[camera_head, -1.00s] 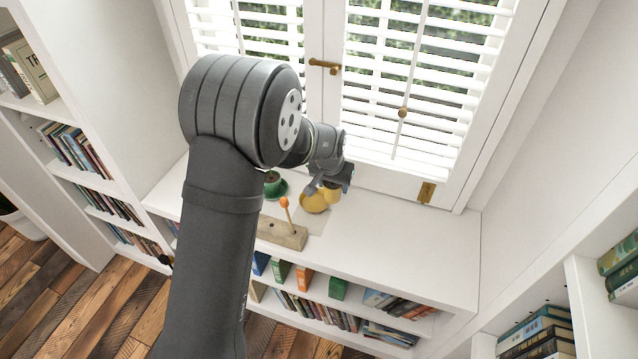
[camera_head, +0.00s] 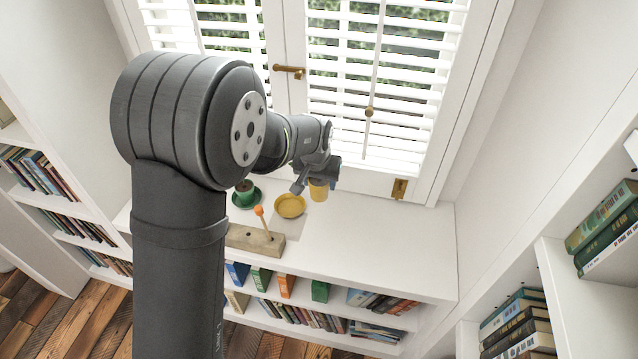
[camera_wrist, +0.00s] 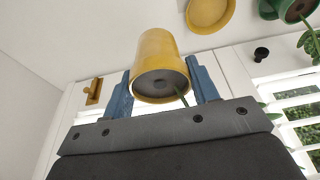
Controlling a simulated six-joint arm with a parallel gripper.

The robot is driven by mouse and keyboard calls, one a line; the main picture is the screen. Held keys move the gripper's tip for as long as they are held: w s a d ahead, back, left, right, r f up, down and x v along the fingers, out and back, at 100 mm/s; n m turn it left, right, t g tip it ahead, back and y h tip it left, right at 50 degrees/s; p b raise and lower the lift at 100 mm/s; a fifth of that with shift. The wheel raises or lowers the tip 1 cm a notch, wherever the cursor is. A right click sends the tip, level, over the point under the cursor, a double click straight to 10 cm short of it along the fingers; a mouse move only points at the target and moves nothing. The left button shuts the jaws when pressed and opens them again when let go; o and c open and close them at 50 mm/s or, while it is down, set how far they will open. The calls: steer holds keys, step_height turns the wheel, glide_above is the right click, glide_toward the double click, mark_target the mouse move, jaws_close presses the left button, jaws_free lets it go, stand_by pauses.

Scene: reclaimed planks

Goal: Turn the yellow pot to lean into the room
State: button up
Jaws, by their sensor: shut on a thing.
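The yellow pot (camera_head: 318,190) is held in my gripper (camera_head: 311,186), to the right of the yellow saucer (camera_head: 290,207) and clear of it. In the wrist view the yellow pot (camera_wrist: 159,52) sits between my two blue fingers (camera_wrist: 160,82), which are shut on its sides. Its open end with dark soil faces the camera, and a thin green stem sticks out. The empty yellow saucer also shows at the top of the wrist view (camera_wrist: 209,10). My wrist hides part of the pot in the head view.
A green pot on a green saucer (camera_head: 246,197) stands to the left on the white sill (camera_head: 400,235). A wooden block (camera_head: 250,240) with an orange-tipped peg lies in front. Shuttered windows (camera_head: 385,90) close off the back. The sill's right part is clear.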

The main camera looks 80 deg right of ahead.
steer(key=w+d+f+n, duration=0.1)
steer(key=w+f, duration=0.2)
steer(key=w+d+f+n, duration=0.1)
steer(key=w+d+f, duration=0.1)
steer(key=w+f, duration=0.2)
steer(key=w+d+f+n+t, duration=0.1)
steer(key=w+f+n, duration=0.1)
steer(key=w+f, duration=0.1)
steer(key=shift+w+d+f, duration=0.15)
steer(key=shift+w+d, duration=0.1)
steer(key=shift+w, duration=0.1)
steer(key=shift+f, duration=1.5)
steer(key=o, duration=1.3)
steer(key=shift+o, duration=0.2)
steer(key=v, duration=1.7)
steer(key=shift+r, duration=0.2)
steer(key=shift+d, duration=0.1)
